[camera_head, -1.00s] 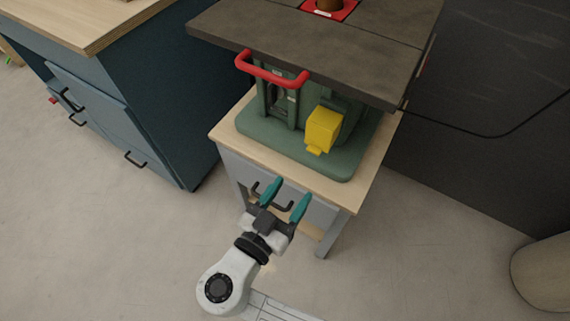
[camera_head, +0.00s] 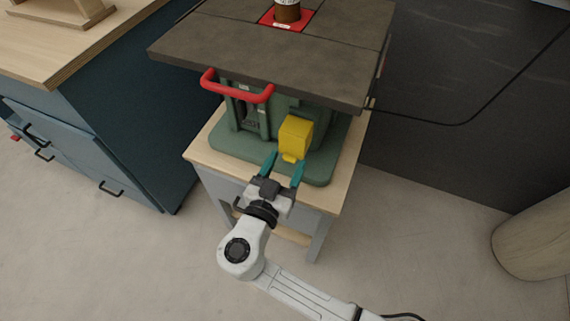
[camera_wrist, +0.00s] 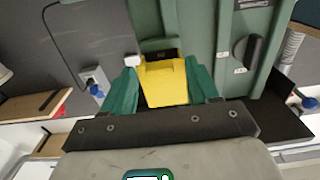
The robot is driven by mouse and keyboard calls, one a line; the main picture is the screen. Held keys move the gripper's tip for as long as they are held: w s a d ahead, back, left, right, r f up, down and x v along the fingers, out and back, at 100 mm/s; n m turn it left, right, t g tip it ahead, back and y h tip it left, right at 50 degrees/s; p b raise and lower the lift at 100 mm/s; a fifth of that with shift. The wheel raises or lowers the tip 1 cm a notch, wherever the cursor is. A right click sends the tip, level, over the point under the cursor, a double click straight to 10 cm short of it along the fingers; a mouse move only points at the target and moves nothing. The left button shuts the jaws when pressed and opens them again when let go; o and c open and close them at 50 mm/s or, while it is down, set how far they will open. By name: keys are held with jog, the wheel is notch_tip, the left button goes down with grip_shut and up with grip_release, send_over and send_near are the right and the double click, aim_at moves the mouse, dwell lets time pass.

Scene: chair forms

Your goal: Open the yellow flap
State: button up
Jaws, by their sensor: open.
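The yellow flap (camera_head: 294,138) is a small box-like cover on the front of the green machine (camera_head: 226,138), with a small lip at its bottom. My gripper (camera_head: 283,164) is open, its two teal fingers just in front of and below the flap. In the wrist view the flap (camera_wrist: 165,82) shows between the two open fingers (camera_wrist: 163,88). I cannot tell whether either finger touches it. The flap looks shut against the machine.
The machine has a dark table top (camera_head: 270,48) overhanging the flap and a red handle (camera_head: 236,88) at its front left. It stands on a wooden stand (camera_head: 335,195). A blue cabinet (camera_head: 130,130) is at left. Open floor lies in front.

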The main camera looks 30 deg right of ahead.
grip_shut()
dwell(0.6)
